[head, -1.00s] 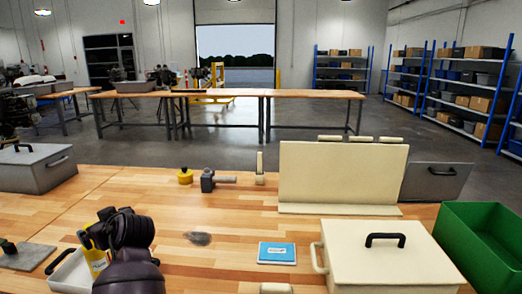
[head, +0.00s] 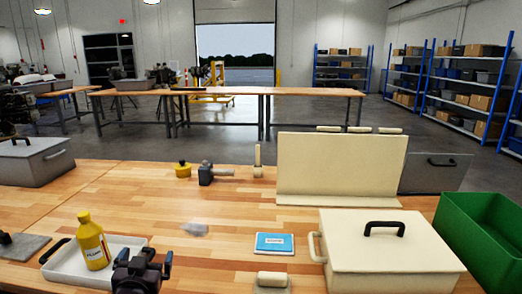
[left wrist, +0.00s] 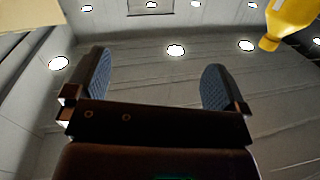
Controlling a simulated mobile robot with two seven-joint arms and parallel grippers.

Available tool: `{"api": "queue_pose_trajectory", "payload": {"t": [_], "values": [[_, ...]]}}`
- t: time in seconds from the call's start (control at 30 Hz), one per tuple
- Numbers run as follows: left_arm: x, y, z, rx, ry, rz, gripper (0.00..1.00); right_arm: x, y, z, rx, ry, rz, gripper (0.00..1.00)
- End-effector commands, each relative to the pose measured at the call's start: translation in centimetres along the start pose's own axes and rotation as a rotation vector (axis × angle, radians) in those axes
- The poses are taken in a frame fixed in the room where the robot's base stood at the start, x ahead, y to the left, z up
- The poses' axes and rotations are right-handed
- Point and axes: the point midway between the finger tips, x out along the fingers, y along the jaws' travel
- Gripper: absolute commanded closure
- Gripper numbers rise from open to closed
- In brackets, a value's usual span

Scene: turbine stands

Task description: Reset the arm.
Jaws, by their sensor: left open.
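My left gripper (head: 143,264) is low at the bottom edge of the head view, in front of the white tray (head: 68,268). It is open and empty, and its two spread fingers also show in the left wrist view (left wrist: 157,78). A yellow bottle (head: 92,243) stands in the tray, to the left of and behind the gripper, apart from it. The bottle also shows at the upper right of the left wrist view (left wrist: 290,22). My right gripper is out of view.
A cream box (head: 385,262) with a black handle, a blue card (head: 275,244) and a green bin (head: 485,240) are to the right. A cream panel (head: 340,165) stands behind them. A hammer (head: 210,173) and a yellow pot (head: 182,170) lie farther back. The middle of the bench is mostly clear.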

Motion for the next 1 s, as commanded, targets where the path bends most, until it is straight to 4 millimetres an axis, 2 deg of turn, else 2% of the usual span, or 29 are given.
{"api": "queue_pose_trajectory", "payload": {"t": [0.03, 0.1, 0.27, 0.4, 0.53, 0.6, 0.73, 0.83, 1.0], "values": [[-1.5, 0.4, 3.3, 0.004, -0.022, 0.028, 0.00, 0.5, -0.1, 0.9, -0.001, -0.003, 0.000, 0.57], [-3.4, 1.0, 6.7, 0.003, -0.047, 0.065, 0.00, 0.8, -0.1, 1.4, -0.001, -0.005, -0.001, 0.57], [-8.7, 2.0, 14.5, -0.019, -0.137, 0.133, 0.00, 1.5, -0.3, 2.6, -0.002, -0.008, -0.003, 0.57], [-14.0, 2.4, 21.3, -0.039, -0.258, 0.170, 0.00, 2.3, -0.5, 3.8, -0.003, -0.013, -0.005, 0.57], [-18.9, 2.3, 26.6, -0.028, -0.373, 0.183, 0.00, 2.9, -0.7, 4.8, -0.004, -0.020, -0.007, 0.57], [-21.1, 2.0, 28.8, -0.021, -0.423, 0.185, 0.00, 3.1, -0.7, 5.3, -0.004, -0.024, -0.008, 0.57], [-23.9, 1.4, 31.2, -0.014, -0.487, 0.179, 0.00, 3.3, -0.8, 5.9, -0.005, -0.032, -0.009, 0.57], [-24.9, 1.2, 32.0, -0.013, -0.509, 0.175, 0.00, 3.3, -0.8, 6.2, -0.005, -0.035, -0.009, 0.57], [-25.1, 1.1, 32.1, -0.013, -0.514, 0.173, 0.00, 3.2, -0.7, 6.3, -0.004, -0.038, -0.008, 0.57]]}}
